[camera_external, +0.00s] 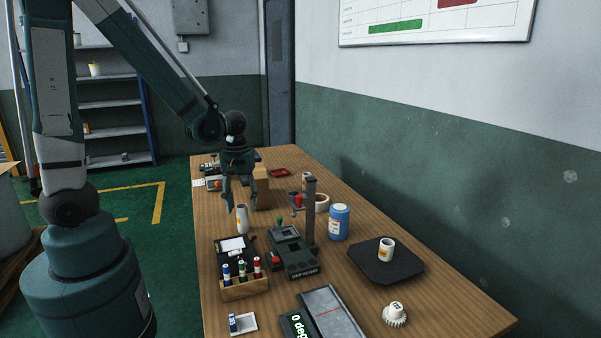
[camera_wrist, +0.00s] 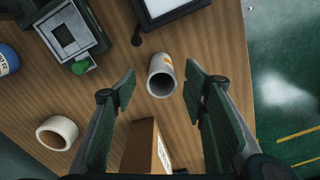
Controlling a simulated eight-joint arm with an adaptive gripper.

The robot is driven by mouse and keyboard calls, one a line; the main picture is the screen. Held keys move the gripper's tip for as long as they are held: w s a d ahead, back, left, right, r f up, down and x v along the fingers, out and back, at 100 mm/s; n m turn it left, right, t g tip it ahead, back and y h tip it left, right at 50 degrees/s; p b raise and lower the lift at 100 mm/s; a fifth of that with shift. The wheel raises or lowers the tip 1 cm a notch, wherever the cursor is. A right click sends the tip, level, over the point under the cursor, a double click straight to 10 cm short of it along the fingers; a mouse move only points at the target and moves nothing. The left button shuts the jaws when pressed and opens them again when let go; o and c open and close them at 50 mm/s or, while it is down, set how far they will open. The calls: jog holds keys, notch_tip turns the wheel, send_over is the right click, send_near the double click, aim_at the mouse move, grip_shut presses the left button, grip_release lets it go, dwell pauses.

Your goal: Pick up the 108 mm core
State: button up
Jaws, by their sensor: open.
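A white hollow tube (camera_external: 242,219), a core with an orange mark, stands on the wooden table below my gripper (camera_external: 242,206). In the wrist view the core (camera_wrist: 161,73) lies between the two open fingertips of my gripper (camera_wrist: 160,82), with its open end facing the camera. The fingers are apart from it on both sides. Its length cannot be read. Another white core (camera_external: 386,249) with an orange label stands on a black mat (camera_external: 410,262) at the right.
A cardboard box (camera_external: 262,190) is close behind my gripper, and the wrist view shows it near the fingers (camera_wrist: 143,150). A drop gauge (camera_external: 293,255) with an upright post, a blue bottle (camera_external: 339,223), a tape roll (camera_external: 321,204) and a marker rack (camera_external: 245,287) stand nearby.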

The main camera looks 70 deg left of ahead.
aim_at(243, 221)
jog(key=shift+f+b, duration=0.3)
jog(key=shift+f, duration=0.9)
jog(key=shift+f, duration=0.1)
jog(key=shift+a+f+b, duration=0.2)
jog(key=shift+f+b, duration=0.75)
jog(key=shift+f, duration=1.55)
jog(key=shift+c, duration=0.3)
jog(key=c, duration=1)
